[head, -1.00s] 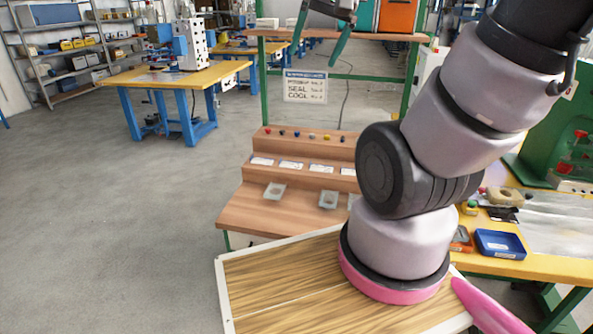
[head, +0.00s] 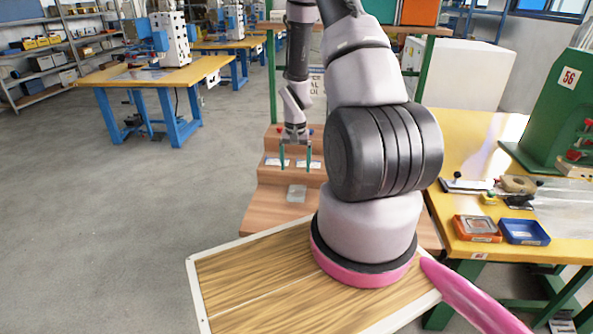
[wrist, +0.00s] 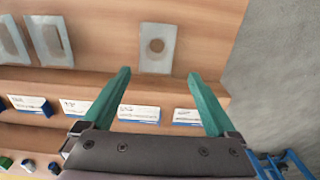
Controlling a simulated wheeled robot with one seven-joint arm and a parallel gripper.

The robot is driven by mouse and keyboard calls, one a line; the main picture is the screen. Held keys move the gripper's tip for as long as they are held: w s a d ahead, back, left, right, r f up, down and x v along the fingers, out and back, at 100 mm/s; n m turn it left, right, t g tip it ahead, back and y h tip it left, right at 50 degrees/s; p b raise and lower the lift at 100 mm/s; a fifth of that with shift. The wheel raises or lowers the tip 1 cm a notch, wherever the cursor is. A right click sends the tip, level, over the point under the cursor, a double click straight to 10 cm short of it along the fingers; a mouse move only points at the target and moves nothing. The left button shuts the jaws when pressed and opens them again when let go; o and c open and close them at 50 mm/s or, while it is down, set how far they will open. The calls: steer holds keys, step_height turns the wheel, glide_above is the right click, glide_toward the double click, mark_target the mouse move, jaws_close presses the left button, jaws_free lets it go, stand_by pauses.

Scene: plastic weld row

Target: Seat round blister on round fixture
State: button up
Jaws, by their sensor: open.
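A translucent square blister with a round centre (wrist: 157,47) lies on the wooden stand's lowest step; it also shows in the head view (head: 297,194). My gripper (wrist: 158,76) is open and empty, its two green fingers pointing down over the stand. In the head view my gripper (head: 295,168) hangs above and behind the blister, apart from it. In the wrist view the blister sits just beyond the gap between the fingertips. Two more translucent blisters (wrist: 50,41) (wrist: 12,41) lie to its left; their shapes are cut off or unclear. I cannot make out a round fixture.
The stepped wooden stand (head: 262,212) carries several white label cards (wrist: 139,113). At right, a yellow table (head: 465,145) holds an orange tray (head: 477,229), a blue tray (head: 524,232), a beige ring (head: 519,185) and a green press (head: 560,110). Floor at left is clear.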

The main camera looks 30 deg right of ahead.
mark_target(297, 186)
steer(key=shift+s+d+f, duration=0.1)
steer(key=shift+s+f, duration=0.05)
steer(key=shift+f, duration=2.15)
steer(key=shift+s+d+f, duration=0.1)
steer(key=shift+s+f, duration=0.05)
steer(key=shift+f, duration=2.15)
steer(key=c, duration=0.8)
steer(key=shift+r, duration=0.15)
steer(key=shift+r, duration=2.15)
steer(key=shift+a, duration=0.1)
